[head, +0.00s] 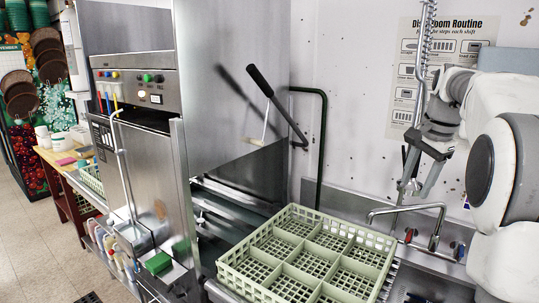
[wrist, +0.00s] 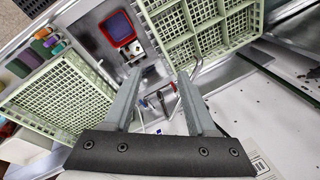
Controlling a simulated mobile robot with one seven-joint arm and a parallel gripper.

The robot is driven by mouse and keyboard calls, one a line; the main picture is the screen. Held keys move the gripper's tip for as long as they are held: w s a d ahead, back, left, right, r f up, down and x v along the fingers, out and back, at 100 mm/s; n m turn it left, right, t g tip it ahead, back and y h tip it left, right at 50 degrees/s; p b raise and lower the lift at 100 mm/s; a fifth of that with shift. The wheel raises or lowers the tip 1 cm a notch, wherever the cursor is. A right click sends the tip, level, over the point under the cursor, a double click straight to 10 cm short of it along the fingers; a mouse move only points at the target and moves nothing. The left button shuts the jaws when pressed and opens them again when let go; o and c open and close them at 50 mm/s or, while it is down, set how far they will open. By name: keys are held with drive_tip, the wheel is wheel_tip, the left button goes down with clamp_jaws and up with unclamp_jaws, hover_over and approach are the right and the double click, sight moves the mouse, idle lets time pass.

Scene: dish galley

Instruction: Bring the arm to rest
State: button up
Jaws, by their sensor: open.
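My gripper (head: 417,186) hangs from my white and grey arm at the right of the head view, in front of the white wall and near the sink faucet (head: 433,215). Its two grey fingers are apart, with nothing held between them. In the wrist view my gripper (wrist: 159,72) also shows open and empty, with the sink area beyond the fingertips. The pale green compartment rack (head: 307,257) stands on the counter to the left of and below my gripper, apart from it. Its visible compartments look empty.
A steel dishwasher (head: 165,180) with a raised black-handled lever (head: 262,82) stands at the left. A poster (head: 408,70) hangs on the wall behind my gripper.

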drive_tip(key=s+a+n+t+b, duration=0.1)
drive_tip(key=s+a+n, duration=0.6)
drive_tip(key=s+a, duration=0.65)
drive_tip(key=s+a+f+n+t, duration=0.1)
drive_tip(key=s+a+f+n, duration=0.1)
drive_tip(key=s+f, duration=0.3)
drive_tip(key=s+a+f+n+b, duration=0.1)
drive_tip(key=s+a+f+n, duration=0.2)
drive_tip(key=s, duration=0.7)
wheel_tip(320, 180, down, 3)
drive_tip(key=shift+a+r+n+t, duration=0.1)
drive_tip(key=shift+a+n+t, duration=0.25)
drive_tip(key=shift+n, duration=0.55)
drive_tip(key=shift+d, duration=0.15)
